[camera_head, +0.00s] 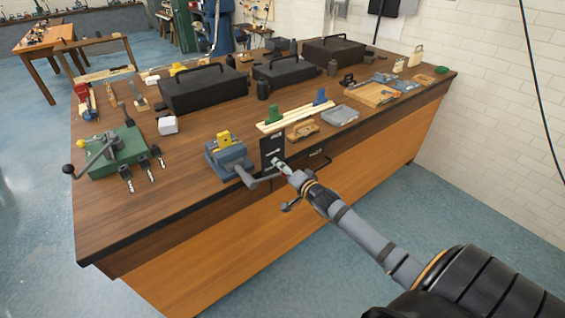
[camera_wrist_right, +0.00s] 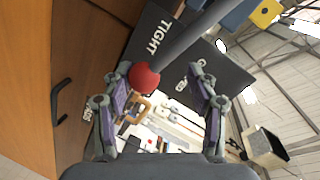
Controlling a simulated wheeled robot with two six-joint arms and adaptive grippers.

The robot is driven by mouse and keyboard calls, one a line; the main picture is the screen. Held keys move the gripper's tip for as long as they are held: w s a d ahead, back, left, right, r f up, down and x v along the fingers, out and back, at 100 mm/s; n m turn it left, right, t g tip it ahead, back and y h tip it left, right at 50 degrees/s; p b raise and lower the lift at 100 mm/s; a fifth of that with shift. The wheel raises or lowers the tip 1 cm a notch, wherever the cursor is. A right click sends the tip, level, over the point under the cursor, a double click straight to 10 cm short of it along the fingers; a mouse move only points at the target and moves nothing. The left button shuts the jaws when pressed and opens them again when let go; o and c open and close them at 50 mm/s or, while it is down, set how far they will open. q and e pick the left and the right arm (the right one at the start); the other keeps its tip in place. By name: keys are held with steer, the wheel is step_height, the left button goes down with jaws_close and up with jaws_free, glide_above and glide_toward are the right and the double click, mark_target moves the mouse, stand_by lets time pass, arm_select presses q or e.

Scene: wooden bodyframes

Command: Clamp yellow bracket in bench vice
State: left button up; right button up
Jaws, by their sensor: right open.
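The yellow bracket (camera_head: 224,138) sits upright at the jaws of the blue-grey bench vice (camera_head: 228,160), near the front edge of the bench. Whether the jaws press on it I cannot tell. The bracket's yellow edge (camera_wrist_right: 265,12) also shows in the right wrist view. The vice's grey handle (camera_wrist_right: 195,35) ends in a red ball (camera_wrist_right: 144,76). My right gripper (camera_head: 280,165) is at the handle's end, in front of the vice. In the wrist view its open fingers (camera_wrist_right: 160,82) stand on either side of the red ball, apart from it. My left gripper is out of view.
A black panel (camera_head: 272,148) stands beside the vice; it reads "TIGHT" in the wrist view. A green machine (camera_head: 115,152) with a lever stands on the left. Black toolboxes (camera_head: 203,88) line the back.

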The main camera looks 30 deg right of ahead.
steer(key=r, duration=0.6)
steer(key=shift+a+r, duration=0.25)
steer(key=shift+r, duration=0.05)
steer(key=shift+s+r+p, duration=0.2)
steer(key=shift+p, duration=0.55)
steer(key=s+a+p, duration=0.1)
steer(key=s+p, duration=0.7)
steer(key=s, duration=0.3)
steer(key=shift+s+r, duration=0.35)
steer(key=shift+r, duration=0.05)
